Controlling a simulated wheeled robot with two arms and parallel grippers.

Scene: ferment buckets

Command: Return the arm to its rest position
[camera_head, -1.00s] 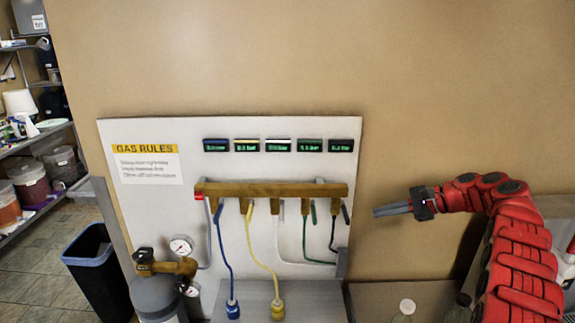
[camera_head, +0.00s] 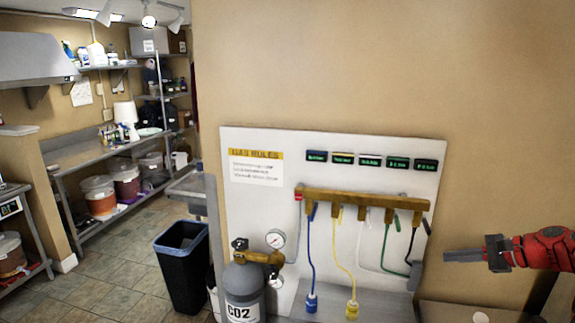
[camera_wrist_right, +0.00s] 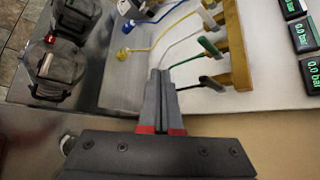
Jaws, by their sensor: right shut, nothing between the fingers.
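My right gripper (camera_head: 464,256) comes in from the right edge in the head view on a red arm. It points left toward the gas panel, with its fingers together and nothing between them. In the right wrist view the closed fingers (camera_wrist_right: 160,95) point toward the brass manifold (camera_wrist_right: 233,45) and its green and black valve levers. I cannot tell whether the tips touch anything, but in the head view they look apart from the manifold. My left gripper is not in view.
The white panel (camera_head: 255,195) carries the manifold (camera_head: 362,198), coloured hoses and small displays. A CO2 cylinder (camera_head: 243,288) with gauges stands at its left. A dark bin (camera_head: 183,265) stands on the tiled floor. Shelves with buckets (camera_head: 98,197) are at the back left.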

